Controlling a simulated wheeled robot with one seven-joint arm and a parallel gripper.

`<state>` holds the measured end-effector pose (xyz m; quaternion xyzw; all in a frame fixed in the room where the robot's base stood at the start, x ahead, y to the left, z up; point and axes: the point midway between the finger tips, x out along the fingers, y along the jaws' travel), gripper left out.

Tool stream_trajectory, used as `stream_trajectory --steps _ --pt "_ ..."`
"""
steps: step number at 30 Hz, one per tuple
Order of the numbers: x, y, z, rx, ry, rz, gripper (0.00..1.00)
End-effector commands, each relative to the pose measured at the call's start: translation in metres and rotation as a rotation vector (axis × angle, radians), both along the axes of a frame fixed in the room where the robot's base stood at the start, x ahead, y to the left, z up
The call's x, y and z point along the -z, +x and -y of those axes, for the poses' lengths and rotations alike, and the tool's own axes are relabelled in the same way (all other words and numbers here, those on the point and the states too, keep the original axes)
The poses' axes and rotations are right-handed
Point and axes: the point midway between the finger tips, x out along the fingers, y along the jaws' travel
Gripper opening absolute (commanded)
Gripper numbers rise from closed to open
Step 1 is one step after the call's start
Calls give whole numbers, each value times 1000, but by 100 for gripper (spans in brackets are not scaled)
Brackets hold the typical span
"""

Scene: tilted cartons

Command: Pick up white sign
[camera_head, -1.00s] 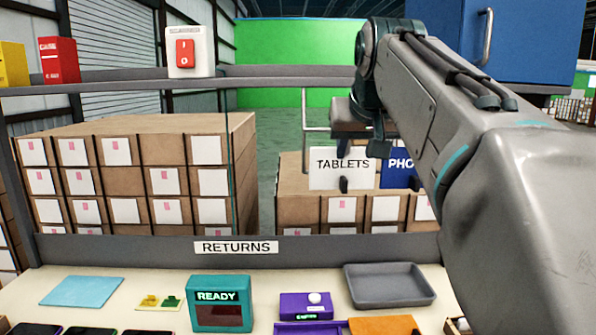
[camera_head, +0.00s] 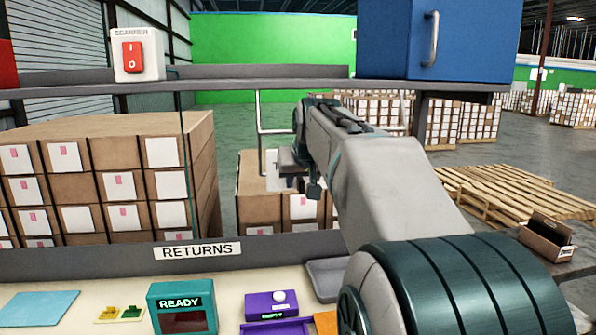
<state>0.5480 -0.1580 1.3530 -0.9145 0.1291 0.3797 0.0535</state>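The white sign (camera_head: 271,167), which reads TABLETS in the earlier view, stands in front of the smaller stack of cartons beyond the bench. My gripper (camera_head: 302,187) is in front of the sign in this view, pointing away from the camera. Whether it touches the sign, and whether its fingers are open or shut, is not clear. The blue sign seen earlier is hidden behind my arm.
A shelf rail (camera_head: 225,87) crosses above, bearing a scanner switch (camera_head: 134,56) and a blue cabinet (camera_head: 390,40). The bench below holds a teal READY box (camera_head: 183,306), a purple device (camera_head: 268,305) and a grey tray (camera_head: 325,280). A large carton stack (camera_head: 100,130) stands left; pallets (camera_head: 515,190) lie right.

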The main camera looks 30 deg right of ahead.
Motion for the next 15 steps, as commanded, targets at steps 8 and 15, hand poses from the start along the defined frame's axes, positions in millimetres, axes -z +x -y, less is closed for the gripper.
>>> stream_trajectory --steps 8,15 --pt "4 4 1 0 0 1 38" --pt "4 4 1 -1 0 1 0"
